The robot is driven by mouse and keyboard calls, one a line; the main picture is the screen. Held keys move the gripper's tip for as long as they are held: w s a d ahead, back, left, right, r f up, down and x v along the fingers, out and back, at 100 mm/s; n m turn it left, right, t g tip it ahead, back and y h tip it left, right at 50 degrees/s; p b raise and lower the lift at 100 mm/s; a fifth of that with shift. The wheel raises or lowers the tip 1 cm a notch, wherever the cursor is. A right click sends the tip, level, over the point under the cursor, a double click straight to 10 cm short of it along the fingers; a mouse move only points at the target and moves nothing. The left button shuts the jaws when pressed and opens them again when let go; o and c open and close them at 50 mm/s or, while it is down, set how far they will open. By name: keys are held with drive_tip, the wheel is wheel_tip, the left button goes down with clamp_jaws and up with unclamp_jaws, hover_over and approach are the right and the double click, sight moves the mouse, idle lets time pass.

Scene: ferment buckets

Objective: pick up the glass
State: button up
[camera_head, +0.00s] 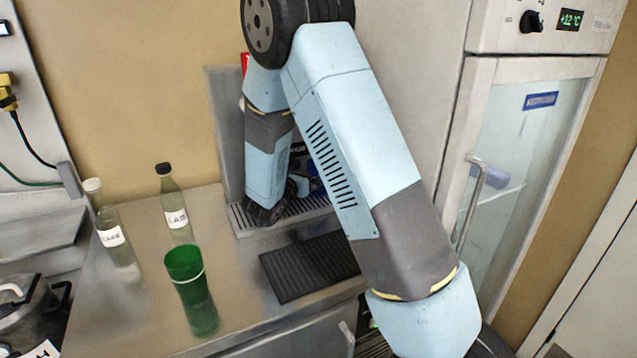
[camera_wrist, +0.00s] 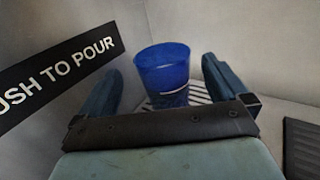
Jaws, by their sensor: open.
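A blue glass (camera_wrist: 163,70) stands upright on a slatted drip tray in the wrist view. My gripper (camera_wrist: 163,66) is open, with one finger to the left of the glass and one to the right. The glass appears between or just beyond the fingertips; I cannot tell whether they touch it. In the head view my arm hides most of that spot, and my gripper (camera_head: 268,212) is low over the drip tray (camera_head: 300,210). A second glass, green (camera_head: 190,283), stands upright on the counter, apart from my gripper.
Two labelled bottles, one white-capped (camera_head: 110,235) and one dark-capped (camera_head: 173,205), stand behind the green glass. A black ribbed mat (camera_head: 308,267) lies before the tray. A "push to pour" sign (camera_wrist: 60,75) is close on the left. A glass-door fridge (camera_head: 520,170) stands right.

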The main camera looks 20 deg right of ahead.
drive_tip(key=shift+x, duration=2.6)
drive_tip(key=shift+d+r, duration=0.1)
drive_tip(key=shift+c, duration=0.4)
drive_tip(key=c, duration=1.6)
clamp_jaws()
drive_tip(key=shift+r, duration=0.15)
